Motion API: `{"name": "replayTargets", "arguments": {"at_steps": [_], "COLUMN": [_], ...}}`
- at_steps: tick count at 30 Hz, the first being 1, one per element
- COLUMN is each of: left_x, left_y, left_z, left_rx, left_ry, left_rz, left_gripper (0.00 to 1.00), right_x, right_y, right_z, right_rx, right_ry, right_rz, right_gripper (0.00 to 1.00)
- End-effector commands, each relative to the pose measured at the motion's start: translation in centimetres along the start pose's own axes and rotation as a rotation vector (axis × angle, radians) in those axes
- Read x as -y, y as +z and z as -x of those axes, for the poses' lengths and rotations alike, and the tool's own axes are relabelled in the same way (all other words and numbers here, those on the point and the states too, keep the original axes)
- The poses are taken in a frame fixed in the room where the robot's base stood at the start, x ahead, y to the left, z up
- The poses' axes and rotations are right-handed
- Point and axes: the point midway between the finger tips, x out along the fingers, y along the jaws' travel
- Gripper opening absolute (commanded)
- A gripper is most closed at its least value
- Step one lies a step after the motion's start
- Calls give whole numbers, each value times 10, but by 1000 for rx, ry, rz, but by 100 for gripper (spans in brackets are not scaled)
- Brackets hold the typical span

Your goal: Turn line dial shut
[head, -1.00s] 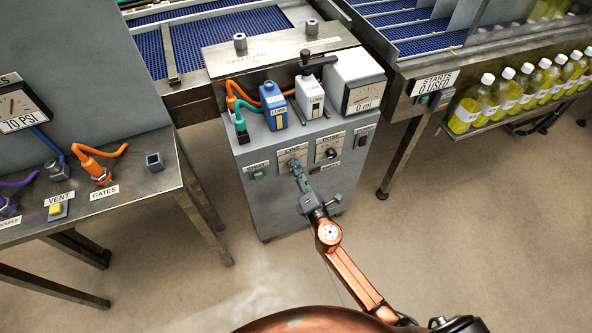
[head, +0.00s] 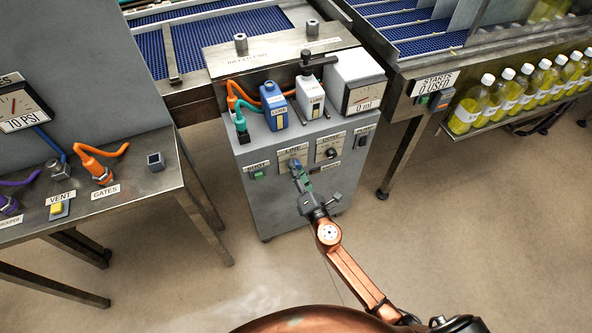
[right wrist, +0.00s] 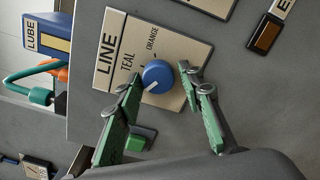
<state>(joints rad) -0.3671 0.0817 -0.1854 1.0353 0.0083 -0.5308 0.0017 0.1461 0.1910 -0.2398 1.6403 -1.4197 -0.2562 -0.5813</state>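The LINE dial is a blue knob (right wrist: 157,76) with a white pointer on a cream plate marked TEAL and ORANGE. Its pointer is toward the lower left in the right wrist view, away from both readable labels. Any label there is hidden by a finger. The LINE plate also shows on the grey cabinet in the head view (head: 291,152). My right gripper (right wrist: 161,74) is open, with one green finger on each side of the knob. Small gaps seem to show, so I cannot tell contact. It also appears in the head view (head: 299,174). My left gripper is not in view.
A second dial (head: 329,153) is right of LINE, and a green SHOT button (head: 258,175) is left. Blue (head: 274,105) and white (head: 310,97) containers and a 0 ml meter (head: 361,97) stand on top. A bench with a pressure gauge (head: 20,110) is at left.

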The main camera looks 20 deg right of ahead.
Motion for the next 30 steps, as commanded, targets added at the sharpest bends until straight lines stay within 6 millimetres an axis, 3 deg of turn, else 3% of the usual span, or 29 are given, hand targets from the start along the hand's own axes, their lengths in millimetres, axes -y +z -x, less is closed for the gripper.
{"name": "replayTargets", "arguments": {"at_steps": [3,14,30], "left_x": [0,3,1], "left_y": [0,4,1], "left_z": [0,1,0], "left_rx": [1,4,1], "left_ry": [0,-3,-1], "left_rz": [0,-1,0], "left_gripper": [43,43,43], "right_x": [-1,-1,0], "right_y": [1,1,1], "right_z": [0,5,103], "right_rx": [1,2,0], "right_ry": [1,1,0], "right_rz": [-1,-2,1], "right_gripper": [44,44,44]}}
